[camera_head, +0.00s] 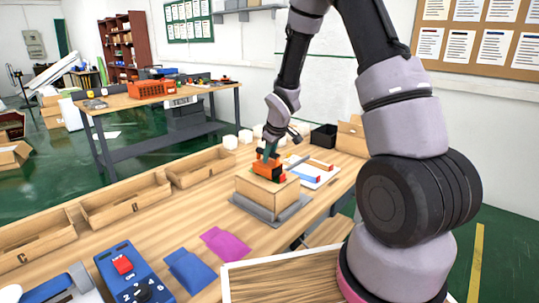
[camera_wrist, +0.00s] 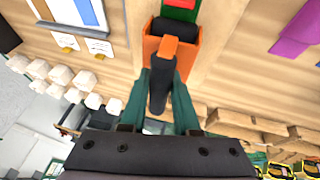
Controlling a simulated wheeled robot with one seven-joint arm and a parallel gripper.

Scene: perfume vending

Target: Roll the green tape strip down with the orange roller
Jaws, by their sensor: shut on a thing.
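The orange roller (camera_wrist: 172,48) has a black handle (camera_wrist: 160,92). My gripper (camera_wrist: 162,78), with teal fingers, is shut on this handle. In the head view my gripper (camera_head: 269,151) is over a light wooden box, and the orange roller (camera_head: 263,166) is at the box top. The green tape strip (camera_wrist: 180,14) shows in the wrist view just beyond the roller, with a red patch (camera_wrist: 180,3) at its far part. The roller hides the nearer part of the strip. I cannot tell whether the roller touches the strip.
The wooden box (camera_head: 263,195) stands on a grey base (camera_head: 247,207). Behind it lies a white board (camera_head: 316,180) with blue and orange pieces. Wooden trays (camera_head: 126,203) line the table's left edge. A blue control box (camera_head: 131,272) and purple cloth (camera_head: 227,244) lie at the front.

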